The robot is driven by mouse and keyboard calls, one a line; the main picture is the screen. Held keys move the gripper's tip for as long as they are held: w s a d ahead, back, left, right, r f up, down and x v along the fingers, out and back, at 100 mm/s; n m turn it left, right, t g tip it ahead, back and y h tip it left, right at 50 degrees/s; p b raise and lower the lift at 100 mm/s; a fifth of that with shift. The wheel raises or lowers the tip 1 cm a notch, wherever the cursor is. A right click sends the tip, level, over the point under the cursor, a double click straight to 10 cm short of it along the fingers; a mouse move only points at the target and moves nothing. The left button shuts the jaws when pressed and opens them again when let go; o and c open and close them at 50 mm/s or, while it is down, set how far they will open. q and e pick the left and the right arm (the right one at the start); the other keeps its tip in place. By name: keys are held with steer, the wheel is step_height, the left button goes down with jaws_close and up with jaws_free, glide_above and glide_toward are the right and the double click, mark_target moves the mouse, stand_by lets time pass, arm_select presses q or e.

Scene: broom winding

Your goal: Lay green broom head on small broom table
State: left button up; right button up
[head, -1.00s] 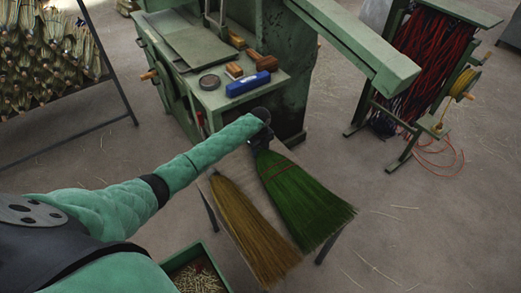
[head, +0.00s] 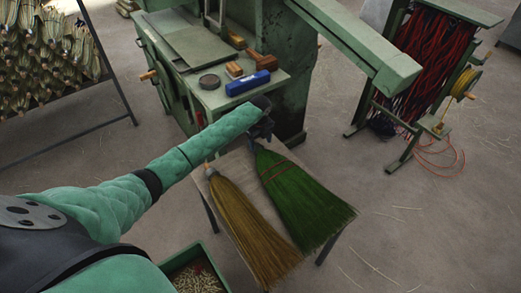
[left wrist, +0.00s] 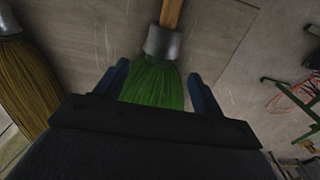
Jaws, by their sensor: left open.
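The green broom head (head: 300,196) lies on the small broom table (head: 238,162), its bristles fanned toward the lower right and over the table's edge. A tan broom head (head: 252,228) lies to its left. My left gripper (head: 262,125) is at the narrow upper end of the green broom head. In the left wrist view its open fingers (left wrist: 161,85) stand on either side of the green bristles (left wrist: 153,86), with gaps on both sides. A grey metal collar (left wrist: 162,43) and a wooden handle piece show beyond them. My right gripper is out of view.
A green machine bench (head: 205,80) with a blue tool (head: 247,83) and wooden blocks stands behind the table. A rack of brooms (head: 45,60) is at far left, a red cord stand (head: 435,60) at right. A green box (head: 193,270) is in front.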

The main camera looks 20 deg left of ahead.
arm_select(q)
step_height(320, 180, up, 7)
steer(key=b, duration=0.1)
steer(key=shift+f, duration=0.15)
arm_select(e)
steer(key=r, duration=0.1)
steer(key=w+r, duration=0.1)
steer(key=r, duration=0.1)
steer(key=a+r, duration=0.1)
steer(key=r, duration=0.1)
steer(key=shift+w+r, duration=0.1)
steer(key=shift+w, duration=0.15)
arm_select(q)
steer(key=shift+a, duration=0.1)
